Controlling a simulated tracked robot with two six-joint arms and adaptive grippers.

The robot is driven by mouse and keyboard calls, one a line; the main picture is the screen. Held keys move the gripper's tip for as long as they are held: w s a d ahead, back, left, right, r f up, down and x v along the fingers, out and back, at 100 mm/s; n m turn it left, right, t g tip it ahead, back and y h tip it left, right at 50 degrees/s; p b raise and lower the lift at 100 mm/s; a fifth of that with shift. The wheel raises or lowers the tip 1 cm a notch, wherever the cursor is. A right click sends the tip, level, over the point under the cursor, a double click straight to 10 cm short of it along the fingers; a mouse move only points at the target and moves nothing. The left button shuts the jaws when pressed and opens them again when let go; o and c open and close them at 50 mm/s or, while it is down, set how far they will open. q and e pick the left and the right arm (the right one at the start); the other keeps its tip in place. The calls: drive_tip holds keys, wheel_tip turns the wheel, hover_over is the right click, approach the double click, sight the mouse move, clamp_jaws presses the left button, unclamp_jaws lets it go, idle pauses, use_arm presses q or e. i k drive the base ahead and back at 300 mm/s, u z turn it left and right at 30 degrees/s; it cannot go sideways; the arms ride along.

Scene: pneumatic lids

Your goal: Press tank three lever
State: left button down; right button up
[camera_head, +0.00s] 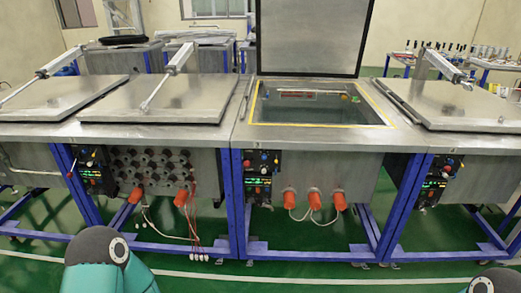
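The tank in the middle right (310,146) has its lid (310,35) standing open, with liquid inside a yellow-edged opening. A small mark that looks like a 3 is above its control panel (258,175), on the tank's front left. The panel has small coloured knobs at the top and a lit green and red display below. Its lever is too small to tell apart from the knobs. Parts of my arms show at the bottom left and bottom right edges. Neither gripper is in view.
Closed tanks stand to the left (160,100) and right (460,104), with similar control panels (92,172) and (434,182). Orange plugs with cables (314,200) hang under the open tank. Blue frame legs (232,200) stand on the green floor. The floor in front looks clear.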

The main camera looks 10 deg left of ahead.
sight(246, 164)
drive_tip(key=z, duration=0.1)
drive_tip(key=i, duration=1.25)
drive_tip(key=u, duration=0.3)
